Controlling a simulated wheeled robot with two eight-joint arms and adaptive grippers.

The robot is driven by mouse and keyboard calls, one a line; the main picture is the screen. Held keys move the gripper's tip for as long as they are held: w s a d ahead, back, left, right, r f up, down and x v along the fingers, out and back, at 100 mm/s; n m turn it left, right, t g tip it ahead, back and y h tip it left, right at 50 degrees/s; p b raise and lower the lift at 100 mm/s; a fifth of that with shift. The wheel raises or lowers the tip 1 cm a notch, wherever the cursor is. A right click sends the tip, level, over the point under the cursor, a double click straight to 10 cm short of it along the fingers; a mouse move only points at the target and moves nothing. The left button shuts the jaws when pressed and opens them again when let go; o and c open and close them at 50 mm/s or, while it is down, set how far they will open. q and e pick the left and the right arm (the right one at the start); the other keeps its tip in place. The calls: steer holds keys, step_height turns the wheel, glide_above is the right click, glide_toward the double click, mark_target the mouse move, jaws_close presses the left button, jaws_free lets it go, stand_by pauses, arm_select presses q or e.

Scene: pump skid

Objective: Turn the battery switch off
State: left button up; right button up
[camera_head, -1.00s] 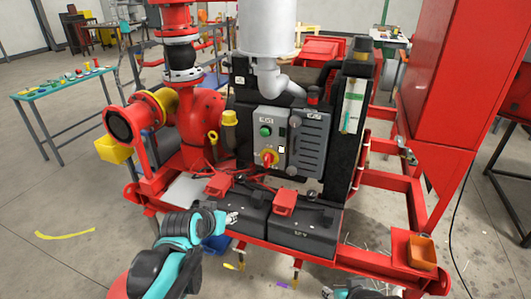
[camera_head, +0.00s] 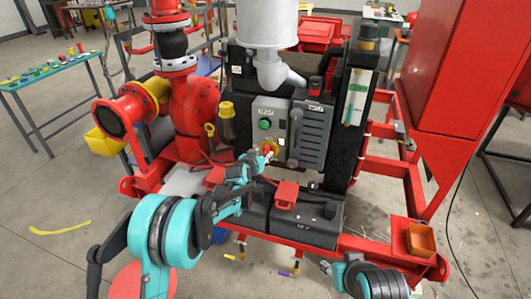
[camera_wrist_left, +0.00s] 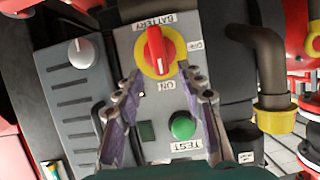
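The battery switch (camera_head: 268,148) is a red knob on a yellow ring on the grey panel, partly covered by my left gripper in the head view. In the left wrist view the red knob (camera_wrist_left: 155,50) shows clearly. Its handle runs between the BATTERY label and the ON label; the OFF label is to the right. My left gripper (camera_head: 264,158) is at the panel in the head view. In the wrist view its fingers (camera_wrist_left: 159,76) are open, on either side below the knob, with nothing between them. My right arm (camera_head: 370,278) is at the bottom; its gripper is too small to judge.
The green TEST button (camera_wrist_left: 183,126) lies near the right finger in the wrist view. A grey ribbed box (camera_head: 310,135) with a round knob adjoins the panel. A yellow-capped pipe (camera_head: 227,120) stands left of it. Black batteries (camera_head: 305,222) with red terminal covers sit below.

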mark_target(265, 151)
arm_select(q)
steer(key=shift+b+x, duration=0.5)
steer(key=shift+x, duration=1.85)
steer(key=shift+s, duration=0.1)
jaws_close()
steer(key=shift+a, duration=0.1)
steer(key=shift+w+a+f+n+t+h+b, duration=0.1)
steer(key=shift+a+f+n+h+b, duration=0.3)
steer(key=shift+n+h+b, duration=1.25)
steer(key=shift+w+a+f+n+t+h+p, duration=0.15)
steer(key=shift+a+f+n+h, duration=0.5)
steer(key=shift+n, duration=2.15)
steer(key=shift+w+a+f+n+t+h+b, duration=0.15)
steer(key=shift+n+h+b, duration=0.7)
steer(key=shift+n+h, duration=1.05)
steer(key=shift+d+n+y, duration=0.1)
steer(key=shift+n+y, duration=0.3)
steer(key=shift+n, duration=0.05)
